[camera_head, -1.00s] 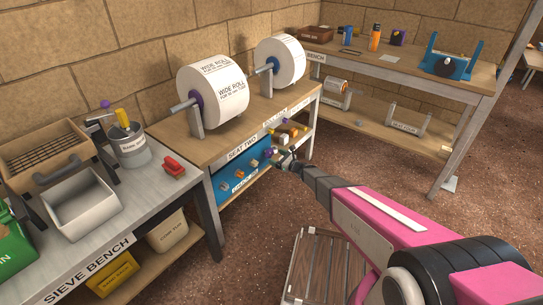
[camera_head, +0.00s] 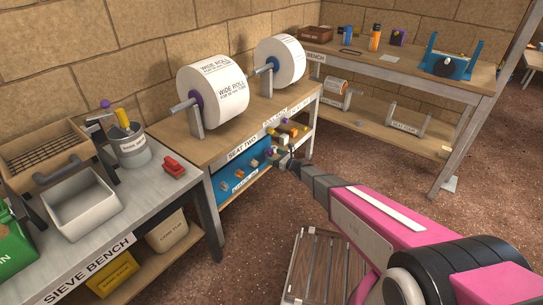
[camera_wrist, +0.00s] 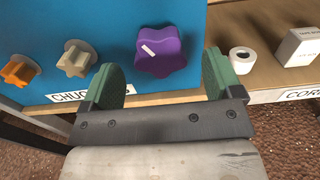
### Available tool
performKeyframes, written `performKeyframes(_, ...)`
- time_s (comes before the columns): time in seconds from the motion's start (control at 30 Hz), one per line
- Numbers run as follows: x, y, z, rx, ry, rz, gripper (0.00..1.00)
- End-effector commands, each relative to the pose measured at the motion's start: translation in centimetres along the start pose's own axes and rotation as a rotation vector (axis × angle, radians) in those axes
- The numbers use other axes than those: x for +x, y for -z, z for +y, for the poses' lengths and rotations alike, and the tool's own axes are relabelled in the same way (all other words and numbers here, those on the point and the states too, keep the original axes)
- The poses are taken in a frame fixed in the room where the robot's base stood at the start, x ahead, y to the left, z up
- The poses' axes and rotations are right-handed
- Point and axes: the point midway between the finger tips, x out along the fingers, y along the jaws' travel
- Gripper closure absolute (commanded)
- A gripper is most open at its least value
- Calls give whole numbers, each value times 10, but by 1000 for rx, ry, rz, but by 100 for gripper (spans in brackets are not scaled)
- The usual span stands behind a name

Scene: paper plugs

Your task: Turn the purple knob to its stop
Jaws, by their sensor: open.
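The purple knob (camera_wrist: 160,52) is star-shaped with a white mark on its upper left lobe. It sits on the blue panel (camera_wrist: 90,22) in the wrist view. My gripper (camera_wrist: 163,76) is open, with green pads. The knob shows between and just beyond the two fingertips, and the right finger is nearer to it than the left. I see no clear contact. In the head view my gripper (camera_head: 287,161) is at the right end of the blue panel and partly hides the knob.
An orange knob (camera_wrist: 19,71) and a beige knob (camera_wrist: 76,58) sit left on the panel. A small white roll (camera_wrist: 242,60) and a white box (camera_wrist: 299,46) stand on the wooden shelf to the right. A pallet (camera_head: 325,265) lies on the floor below my arm.

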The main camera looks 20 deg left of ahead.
Motion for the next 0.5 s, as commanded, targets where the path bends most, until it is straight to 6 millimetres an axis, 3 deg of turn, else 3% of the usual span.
performKeyframes(0.5,22,0,0,0,-1,-1,15)
